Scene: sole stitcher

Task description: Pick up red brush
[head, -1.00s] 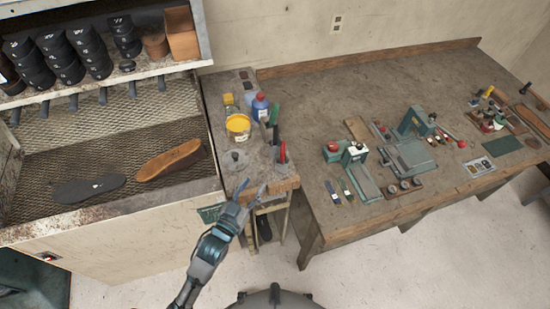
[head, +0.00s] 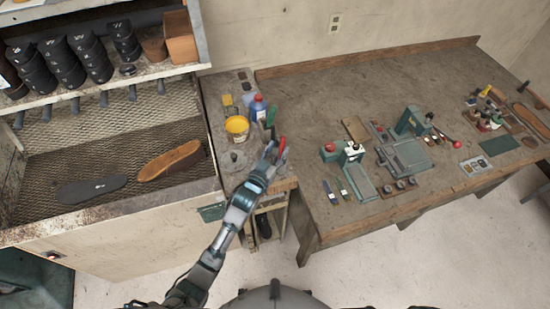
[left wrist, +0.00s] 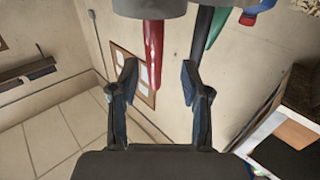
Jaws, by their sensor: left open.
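The red brush (head: 282,147) stands at the front right of the narrow side bench, partly hidden by my left gripper in the head view. My left gripper (head: 274,151) is right at it, with its arm reaching up from below. In the left wrist view the red brush (left wrist: 154,50) hangs down from the top edge, between the open fingers of my left gripper (left wrist: 160,80) and nearer the left one. I see no clear contact between the fingers and the brush. My right gripper is not in view.
A green-handled tool (head: 271,115), a yellow tub (head: 237,127) and a blue bottle (head: 258,107) stand close by on the side bench. Black and green handles (left wrist: 218,25) hang beside the red brush in the wrist view. The large workbench (head: 300,95) lies to the right.

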